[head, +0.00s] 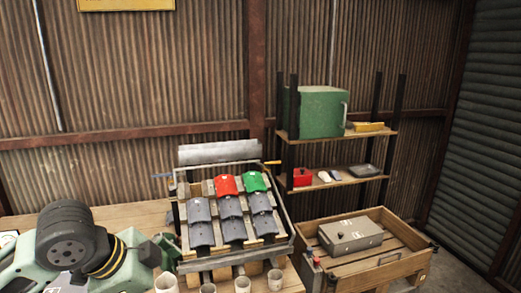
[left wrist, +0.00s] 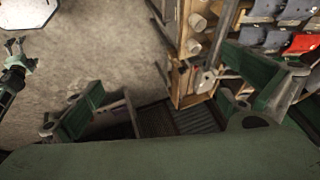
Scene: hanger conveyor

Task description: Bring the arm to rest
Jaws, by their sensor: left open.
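My left arm (head: 75,245) comes in at the lower left of the head view, low over the wooden bench. Its gripper end is partly hidden there behind the arm's dark round joint. In the left wrist view, my left gripper (left wrist: 168,102) has its two green fingers spread wide apart, with nothing between them. Beyond the fingers are the floor and the side of the bench. A small dark claw-like part (left wrist: 17,62) at the left edge of that view may be my right gripper; its jaw state is unclear.
A sloped rack (head: 172,190) holds several grey, red and green tiles on the bench (head: 125,215). Several cups (head: 242,285) stand in front. To the right are a shelf (head: 350,182) with a green box (head: 320,112) and a wooden crate (head: 385,272) holding a grey case (head: 350,235).

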